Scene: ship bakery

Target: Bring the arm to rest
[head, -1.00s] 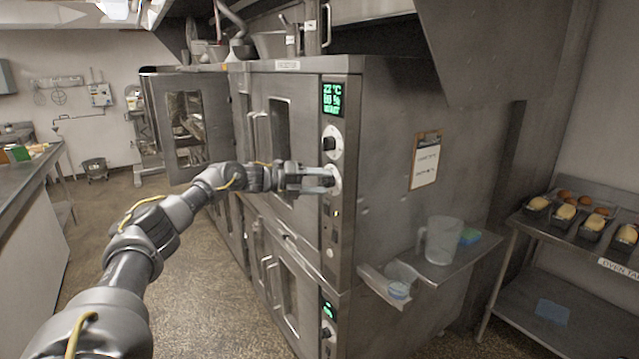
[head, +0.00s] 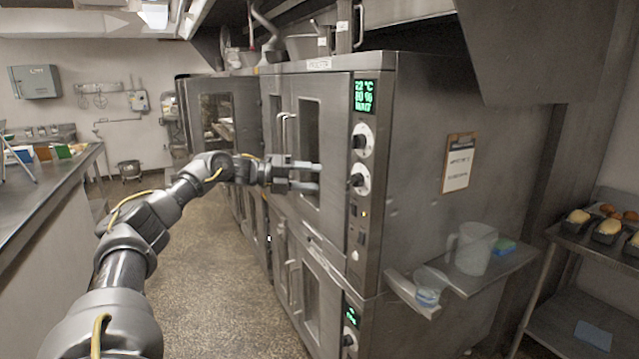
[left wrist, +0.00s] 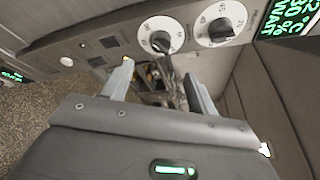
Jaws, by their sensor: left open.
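My left gripper (head: 318,176) is at the end of my outstretched left arm, in front of the proofer's upper door. It is open with nothing between its fingers. In the head view a gap shows between its fingertips and the proofer's lower knob (head: 359,180). In the left wrist view the two fingers (left wrist: 160,82) stand apart, with the knobs (left wrist: 160,40) beyond them. The proofer (head: 420,130) is a steel cabinet with a green display (head: 364,96) and an upper knob (head: 362,139). My right gripper is not in view.
A side shelf (head: 500,272) on the proofer holds a clear jug (head: 472,248) and a small cup (head: 430,287). A rack (head: 570,285) with loaf tins stands at the right. A counter (head: 45,200) is at the left. The floor (head: 220,270) between is clear.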

